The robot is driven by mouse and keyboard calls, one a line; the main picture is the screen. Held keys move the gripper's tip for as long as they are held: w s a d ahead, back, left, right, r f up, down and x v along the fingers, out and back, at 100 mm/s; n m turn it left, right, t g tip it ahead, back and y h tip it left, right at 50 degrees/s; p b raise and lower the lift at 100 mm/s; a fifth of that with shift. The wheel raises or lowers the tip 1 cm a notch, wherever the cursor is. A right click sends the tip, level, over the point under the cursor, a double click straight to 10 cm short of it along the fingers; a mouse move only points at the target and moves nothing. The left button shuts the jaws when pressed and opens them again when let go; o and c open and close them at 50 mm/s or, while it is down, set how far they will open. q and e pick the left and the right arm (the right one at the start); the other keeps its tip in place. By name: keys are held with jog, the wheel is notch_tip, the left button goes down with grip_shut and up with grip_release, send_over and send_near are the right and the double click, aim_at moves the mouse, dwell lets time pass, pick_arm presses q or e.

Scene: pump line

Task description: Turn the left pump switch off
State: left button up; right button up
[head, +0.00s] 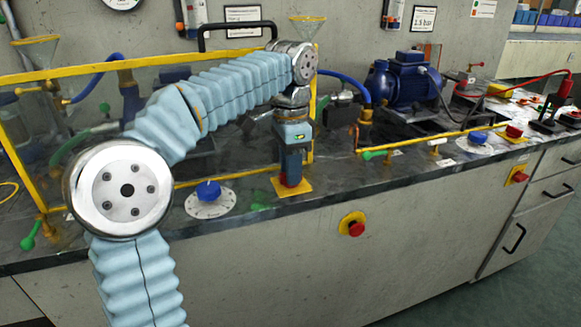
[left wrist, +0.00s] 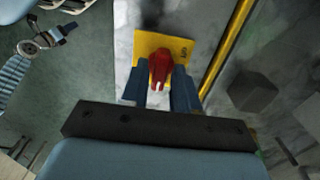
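A red switch knob (left wrist: 160,68) with a white mark sits on a yellow plate (left wrist: 181,46) in the left wrist view. In the head view the plate (head: 303,186) lies near the bench's front edge, and the knob (head: 291,180) is mostly hidden by my gripper. My left gripper (left wrist: 160,84) points down over the plate. Its two blue fingers stand on either side of the knob and appear to touch it. In the head view the left gripper (head: 291,170) reaches down to the plate. The small lettering on the plate is unreadable. My right gripper is not in view.
A yellow frame (head: 150,67) runs behind and beside my left arm. A blue dial (head: 208,191) stands left of the plate. A red button on a yellow base (head: 353,225) is on the bench front. A blue pump (head: 403,83) stands farther back to the right.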

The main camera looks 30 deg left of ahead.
pick_arm(q)
grip_shut()
jog(key=shift+r, duration=0.1)
jog(key=shift+n+p, duration=0.8)
jog(key=shift+n, duration=0.3)
jog(key=n, duration=0.2)
jog(key=shift+n+p, duration=0.3)
jog(key=shift+p, duration=0.05)
jog(key=n, duration=1.3)
